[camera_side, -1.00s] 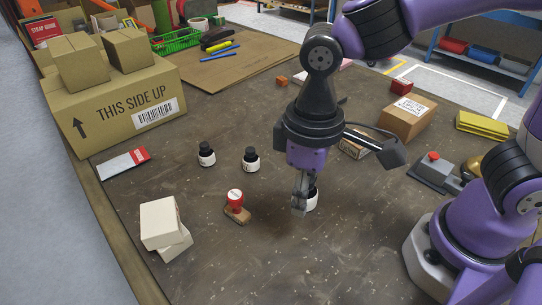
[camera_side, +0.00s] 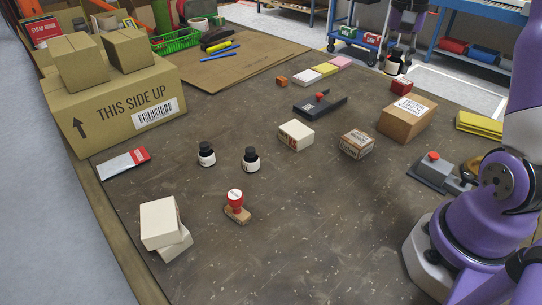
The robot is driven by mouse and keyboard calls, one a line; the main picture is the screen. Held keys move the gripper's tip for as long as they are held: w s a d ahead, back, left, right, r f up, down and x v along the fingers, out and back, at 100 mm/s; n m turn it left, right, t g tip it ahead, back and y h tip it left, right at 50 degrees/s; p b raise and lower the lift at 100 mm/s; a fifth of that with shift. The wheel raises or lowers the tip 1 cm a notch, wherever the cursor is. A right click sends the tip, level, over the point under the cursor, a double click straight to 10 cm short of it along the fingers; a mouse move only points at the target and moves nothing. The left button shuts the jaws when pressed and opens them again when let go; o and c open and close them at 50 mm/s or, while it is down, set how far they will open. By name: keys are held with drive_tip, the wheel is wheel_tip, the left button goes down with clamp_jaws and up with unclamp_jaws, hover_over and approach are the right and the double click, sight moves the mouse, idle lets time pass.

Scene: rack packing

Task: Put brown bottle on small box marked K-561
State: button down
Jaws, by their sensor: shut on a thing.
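My gripper (camera_side: 394,50) is raised at the top right of the view, small and partly unclear. It is shut on a dark bottle with a white label (camera_side: 393,66), held upright above and beyond the table's far side in the picture. Its brown colour is hard to tell. Two similar dark bottles stand on the table, one at the left (camera_side: 206,155) and one to its right (camera_side: 251,160). A small brown box with a pale label (camera_side: 357,144) and a small white box (camera_side: 296,135) lie on the table. I cannot read K-561 on either.
A big carton (camera_side: 120,104) stands at the left. The table's front middle is clear.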

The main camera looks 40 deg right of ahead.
hover_over(412, 106)
drive_tip(key=f, duration=0.6)
drive_tip(key=shift+a+f, duration=0.15)
drive_tip(key=shift+a, duration=0.1)
drive_tip(key=shift+d+f, duration=0.1)
drive_tip(key=shift+f, duration=1.95)
drive_tip(key=shift+c, duration=2.4)
unclamp_jaws()
drive_tip(key=shift+f, duration=0.15)
